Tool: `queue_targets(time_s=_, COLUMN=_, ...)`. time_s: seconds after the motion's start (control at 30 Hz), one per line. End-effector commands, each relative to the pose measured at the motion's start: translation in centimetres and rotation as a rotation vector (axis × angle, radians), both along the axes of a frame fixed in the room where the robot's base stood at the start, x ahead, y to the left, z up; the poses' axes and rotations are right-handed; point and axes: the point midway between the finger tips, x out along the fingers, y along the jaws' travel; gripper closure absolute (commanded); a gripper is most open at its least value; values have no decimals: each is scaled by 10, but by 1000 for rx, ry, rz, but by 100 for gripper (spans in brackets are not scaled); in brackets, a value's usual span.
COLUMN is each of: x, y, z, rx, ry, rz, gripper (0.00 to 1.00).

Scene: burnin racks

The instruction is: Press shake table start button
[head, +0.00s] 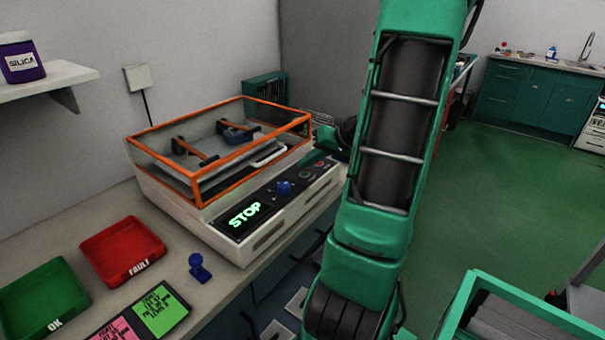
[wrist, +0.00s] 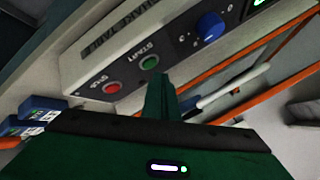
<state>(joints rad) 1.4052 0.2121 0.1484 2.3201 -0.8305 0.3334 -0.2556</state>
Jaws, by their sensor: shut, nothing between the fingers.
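The shake table (head: 160,190) stands on the bench in the head view, with its sloped control panel (head: 265,205) facing the room. In the wrist view the green start button (wrist: 149,63), labelled START, sits between the red stop button (wrist: 112,88) and the blue knob (wrist: 210,27). My gripper (wrist: 165,80) is shut and empty. Its fingertips appear just below the start button in the wrist view; I cannot tell whether they touch the panel. In the head view my gripper (head: 330,140) is near the panel's far end, partly behind my arm. The display (head: 245,214) reads STOP in green.
An orange-edged clear cover (head: 215,160) rises behind the panel. A red FAULT tray (head: 125,250), a green OK tray (head: 45,300) and a small blue object (head: 199,268) stand on the bench to the left. A green-framed bin (head: 470,290) is at lower right. Open floor lies beyond.

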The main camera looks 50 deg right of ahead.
Motion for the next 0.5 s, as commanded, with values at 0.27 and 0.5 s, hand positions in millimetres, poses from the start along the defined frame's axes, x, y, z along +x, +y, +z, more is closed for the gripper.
queue_targets(time_s=0.27, x=0, y=0, z=-2, rx=0, ry=0, rz=0, gripper=100)
queue_targets(time_s=0.5, x=-2, y=0, z=-8, rx=1, ry=0, rz=-1, gripper=100)
